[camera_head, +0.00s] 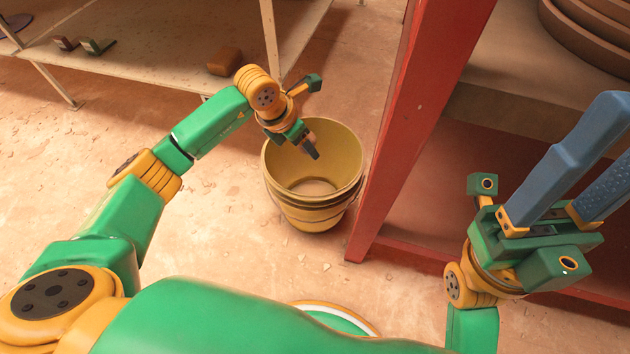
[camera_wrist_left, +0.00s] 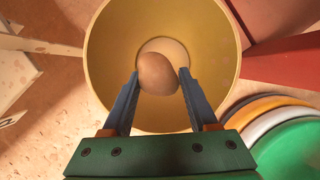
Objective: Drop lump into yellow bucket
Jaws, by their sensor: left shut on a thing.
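The lump (camera_wrist_left: 158,74) is brown, smooth and rounded. In the left wrist view it sits between the two blue fingers of my left gripper (camera_wrist_left: 157,84), which is shut on it. The yellow bucket (camera_head: 335,165) stands on the floor in the head view, with its mouth up. Its wall (camera_wrist_left: 110,50) surrounds the lump in the wrist view, so the lump is over the bucket's mouth. In the head view my left gripper (camera_head: 309,146) points down at the bucket's opening; the lump is hidden there. My right gripper (camera_head: 598,152) is open and empty at the right.
A red post (camera_head: 415,120) rises close to the bucket's right side. A low table (camera_head: 150,45) at the back left carries a brown block (camera_head: 224,61) and small brackets (camera_head: 97,46). Brown round trays (camera_head: 590,35) are stacked at upper right. The floor left of the bucket is clear.

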